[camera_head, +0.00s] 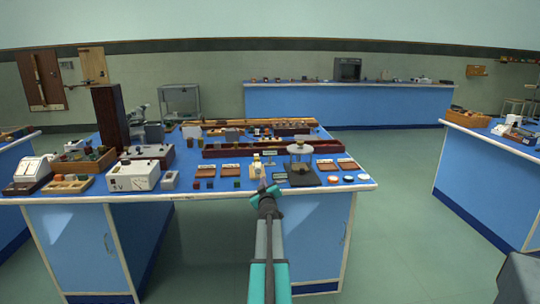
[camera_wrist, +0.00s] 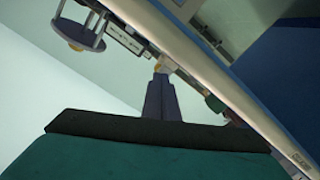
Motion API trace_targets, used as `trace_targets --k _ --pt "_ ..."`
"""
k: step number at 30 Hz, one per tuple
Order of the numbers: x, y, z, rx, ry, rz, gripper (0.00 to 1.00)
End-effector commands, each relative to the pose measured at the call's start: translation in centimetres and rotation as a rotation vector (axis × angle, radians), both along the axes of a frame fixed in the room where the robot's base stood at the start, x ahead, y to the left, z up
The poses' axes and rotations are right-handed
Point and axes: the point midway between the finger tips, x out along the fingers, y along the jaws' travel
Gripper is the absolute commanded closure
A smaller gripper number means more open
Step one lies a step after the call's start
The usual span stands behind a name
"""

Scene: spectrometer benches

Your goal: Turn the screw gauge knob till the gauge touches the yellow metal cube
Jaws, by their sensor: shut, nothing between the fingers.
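My gripper (camera_head: 265,189) reaches the front edge of the blue-topped bench, and its fingers are shut with nothing between them. In the wrist view the closed fingers (camera_wrist: 162,78) point up toward the bench edge. A small pale yellowish item (camera_head: 257,166) stands on the bench just beyond the fingertips. A small yellow-orange piece (camera_wrist: 160,66) shows right at the fingertips in the wrist view; I cannot tell whether they touch. Neither the screw gauge knob nor the yellow metal cube can be made out clearly, being too small or partly hidden by the gripper.
A white meter box (camera_head: 133,176) and wooden boxes (camera_head: 72,184) crowd the left. The bench edge (camera_wrist: 190,45) runs diagonally close to the fingers.

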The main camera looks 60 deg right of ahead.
Motion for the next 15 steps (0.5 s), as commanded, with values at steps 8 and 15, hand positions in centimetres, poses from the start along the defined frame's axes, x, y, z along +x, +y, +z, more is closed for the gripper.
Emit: trace_targets --k 8,15 --pt "1.5 -2.2 0.0 0.0 0.0 0.0 1.0" --pt "2.2 -3.0 0.0 0.001 0.001 -0.001 1.0"
